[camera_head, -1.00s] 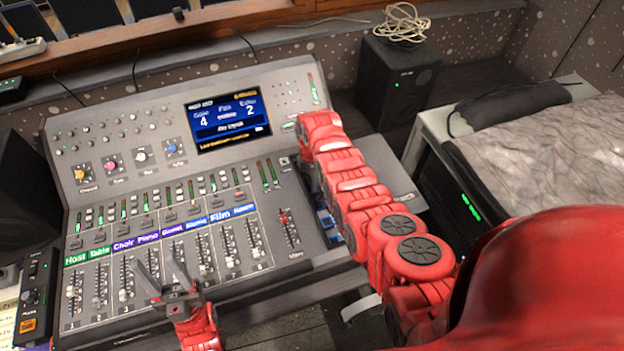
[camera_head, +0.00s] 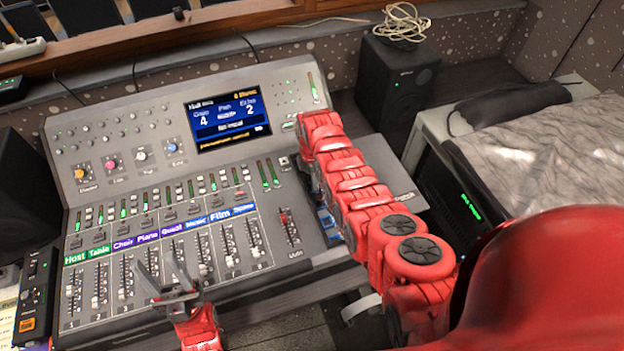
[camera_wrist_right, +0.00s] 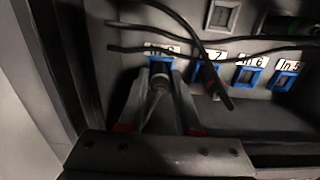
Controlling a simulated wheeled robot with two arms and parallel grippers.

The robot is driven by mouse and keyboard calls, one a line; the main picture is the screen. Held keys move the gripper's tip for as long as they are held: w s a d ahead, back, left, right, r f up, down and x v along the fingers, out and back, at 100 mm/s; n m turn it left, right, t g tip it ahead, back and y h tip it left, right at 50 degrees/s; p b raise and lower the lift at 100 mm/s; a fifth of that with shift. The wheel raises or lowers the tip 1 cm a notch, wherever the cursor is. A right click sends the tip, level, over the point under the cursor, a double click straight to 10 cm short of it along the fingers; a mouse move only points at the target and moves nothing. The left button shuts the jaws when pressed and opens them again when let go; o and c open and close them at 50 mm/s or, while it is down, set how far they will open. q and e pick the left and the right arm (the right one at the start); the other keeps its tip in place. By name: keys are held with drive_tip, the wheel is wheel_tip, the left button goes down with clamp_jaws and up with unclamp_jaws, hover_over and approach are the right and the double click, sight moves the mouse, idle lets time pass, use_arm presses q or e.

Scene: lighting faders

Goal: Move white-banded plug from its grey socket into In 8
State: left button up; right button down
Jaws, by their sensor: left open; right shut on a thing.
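In the right wrist view my right gripper (camera_wrist_right: 159,76) is shut on a plug (camera_wrist_right: 157,91), dark with a pale part between the fingers. I cannot clearly make out a white band. The fingers point at the blue-framed socket (camera_wrist_right: 162,48) below the In 8 label, which is partly covered. Whether the plug tip is inside the socket is hidden. A grey-framed socket (camera_wrist_right: 222,15) shows above. In the head view my right arm reaches behind the console's right side, hiding that gripper. My left gripper (camera_head: 160,272) is open and empty above the faders.
A black plug or cable end (camera_wrist_right: 211,76) hangs in front of the socket labelled 7, just right of my gripper. Dark cables cross the panel. In 6 (camera_wrist_right: 249,77) and In 5 (camera_wrist_right: 285,81) are further right. The mixing console (camera_head: 100,309) lies beneath my left gripper.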

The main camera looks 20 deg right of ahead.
drive_tip(key=shift+s+f, duration=0.15)
drive_tip(key=shift+f, duration=0.05)
drive_tip(key=c, duration=1)
unclamp_jaws()
drive_tip(key=o, duration=0.5)
drive_tip(key=shift+r, duration=0.1)
drive_tip(key=shift+r, duration=0.1)
